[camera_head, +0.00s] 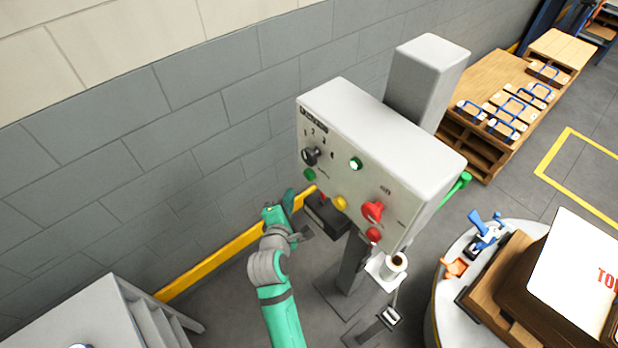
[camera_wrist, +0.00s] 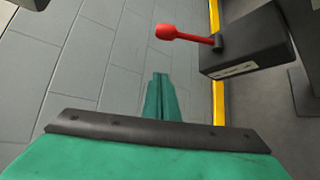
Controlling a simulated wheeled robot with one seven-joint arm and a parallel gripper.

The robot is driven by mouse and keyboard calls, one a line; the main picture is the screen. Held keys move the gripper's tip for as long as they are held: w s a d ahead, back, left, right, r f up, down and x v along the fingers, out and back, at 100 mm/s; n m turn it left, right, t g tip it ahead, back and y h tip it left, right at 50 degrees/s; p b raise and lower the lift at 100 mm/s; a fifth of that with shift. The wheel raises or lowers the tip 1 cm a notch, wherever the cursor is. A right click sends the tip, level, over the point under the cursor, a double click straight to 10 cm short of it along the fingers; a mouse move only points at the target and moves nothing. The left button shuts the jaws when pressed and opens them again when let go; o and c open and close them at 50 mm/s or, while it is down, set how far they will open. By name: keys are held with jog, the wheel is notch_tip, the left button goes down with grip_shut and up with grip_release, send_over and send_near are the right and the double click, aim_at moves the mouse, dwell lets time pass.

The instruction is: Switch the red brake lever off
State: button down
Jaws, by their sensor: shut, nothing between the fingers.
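The red brake lever (camera_wrist: 185,34) sticks out to the left from a dark box (camera_wrist: 245,45) with a white label in the wrist view. In the head view, only a small red part of the lever (camera_head: 323,197) shows at the dark box (camera_head: 328,216) under the control panel. My gripper (camera_head: 290,197) is just left of the box in the head view. In the wrist view, its green fingers (camera_wrist: 160,76) are together and empty, pointing up the picture. The lever appears above and right of the fingertips, with a visible gap between them.
The grey control panel (camera_head: 385,150) with knobs and buttons overhangs the box on a post. A grey block wall (camera_head: 120,190) with a yellow strip (camera_head: 210,262) stands to the left. A cup (camera_head: 395,265) sits on a small holder below the panel. A round table (camera_head: 445,290) stands right.

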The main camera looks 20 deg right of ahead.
dwell(0.3)
jog(key=w+d+f, duration=0.1)
jog(key=w+d, duration=0.5)
jog(key=d, duration=0.1)
jog(key=shift+f, duration=0.3)
dwell(0.4)
jog(key=shift+d, duration=0.1)
jog(key=shift+w, duration=0.1)
